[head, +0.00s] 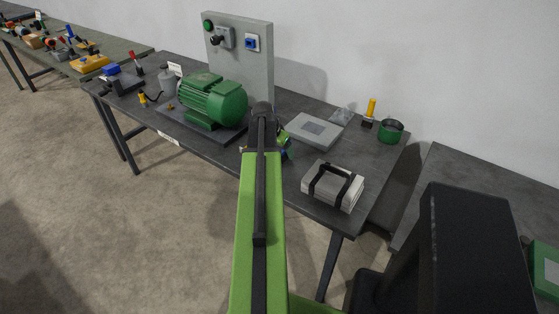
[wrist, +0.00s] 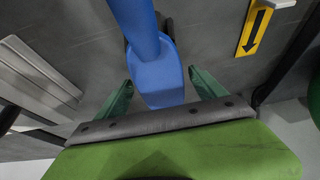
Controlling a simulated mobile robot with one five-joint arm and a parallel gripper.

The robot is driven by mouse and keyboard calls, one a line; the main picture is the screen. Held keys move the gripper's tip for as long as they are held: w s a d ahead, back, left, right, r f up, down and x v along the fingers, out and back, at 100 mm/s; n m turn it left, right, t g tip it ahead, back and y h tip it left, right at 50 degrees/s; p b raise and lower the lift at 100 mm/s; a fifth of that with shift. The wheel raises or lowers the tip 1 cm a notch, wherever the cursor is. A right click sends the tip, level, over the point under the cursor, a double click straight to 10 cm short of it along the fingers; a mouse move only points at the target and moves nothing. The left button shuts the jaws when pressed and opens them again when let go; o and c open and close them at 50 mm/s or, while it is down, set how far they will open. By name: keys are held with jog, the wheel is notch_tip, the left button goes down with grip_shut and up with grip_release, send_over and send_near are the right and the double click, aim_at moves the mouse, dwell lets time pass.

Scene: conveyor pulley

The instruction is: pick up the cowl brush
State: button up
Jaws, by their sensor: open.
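In the wrist view a blue tool (wrist: 157,62) with a round handle and a wider, flat-ended head lies between my gripper's fingers. It may be the cowl brush; no bristles show. My gripper (wrist: 160,78) is open, with one green finger on each side of the blue head and gaps visible at both sides. In the head view my gripper (head: 285,146) is over the front of the table, mostly behind my arm, which hides the blue tool. Another brush-like tool with a yellow handle (head: 371,107) stands at the back right of the table.
A green motor (head: 213,102) stands left of my gripper, before a grey panel (head: 252,68). A flat grey box (head: 314,130), a strapped pale bundle (head: 332,186) and a green cup (head: 391,131) are to the right. A yellow arrow plate (wrist: 253,30) shows in the wrist view.

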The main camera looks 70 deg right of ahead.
jog(key=shift+d+f, duration=0.15)
jog(key=shift+f, duration=0.15)
jog(key=c, duration=1.6)
jog(key=shift+c, duration=0.2)
jog(key=r+p, duration=0.1)
jog(key=p, duration=0.1)
jog(key=r+p, duration=0.1)
jog(key=r, duration=0.1)
jog(key=s+a+r+p, duration=0.1)
jog(key=r+p, duration=0.1)
jog(key=shift+r+p, duration=0.2)
jog(key=shift+p, duration=0.15)
jog(key=s+a+r+p, duration=0.5)
jog(key=s+a, duration=0.2)
jog(key=shift+a+r+p, duration=0.15)
jog(key=shift+r+p, duration=0.1)
jog(key=shift+p, duration=0.05)
